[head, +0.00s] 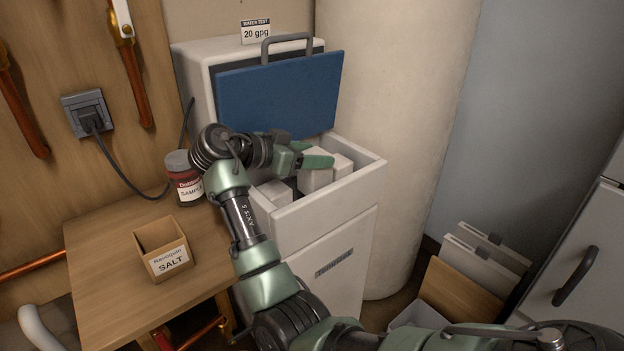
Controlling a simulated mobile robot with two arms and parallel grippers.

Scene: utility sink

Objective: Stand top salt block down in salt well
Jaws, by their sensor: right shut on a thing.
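The salt well is the open top of the white cabinet (362,178), with its blue lid (280,95) raised behind it. Several white salt blocks are inside. My right gripper (318,163) reaches in from the left and is shut on one pale salt block (314,181) in the middle of the well. Another block (276,192) sits to its left, and one (343,166) to its right. The gripper and wrist hide part of the held block and the well's back left; I cannot tell whether the held block touches the bottom. My left gripper is not in view.
An open cardboard salt box (166,262) stands on the wooden table (100,240) at left. A red-labelled sample jar (186,186) stands close beside my right forearm. A large pale cylinder (400,120) rises right behind the well. Panels (485,250) lean at lower right.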

